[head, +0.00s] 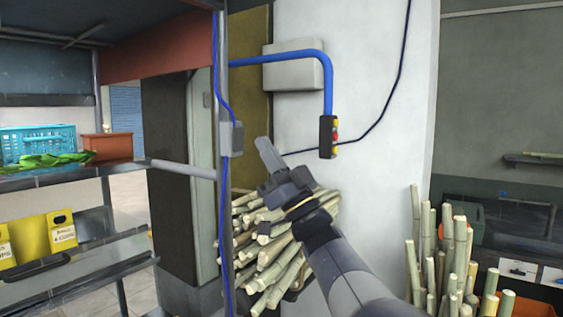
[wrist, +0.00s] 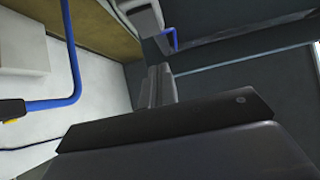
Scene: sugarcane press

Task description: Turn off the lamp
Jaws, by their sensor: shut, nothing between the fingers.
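No lamp is plainly visible in either view. A small grey box (head: 231,138), possibly a switch, is fixed to the metal post with a blue cable running to it. My gripper (head: 267,150) is shut and empty, pointing up and to the left, a little right of this box in the head picture. Its shut fingers also show in the wrist view (wrist: 154,85).
The metal post (head: 223,190) stands left of my gripper. A pile of cane (head: 268,250) lies behind my arm, and upright cane stalks (head: 458,255) stand at the right. A shelf with a turquoise crate (head: 38,143) is at the left. The blue pipe (head: 280,58) crosses the white wall.

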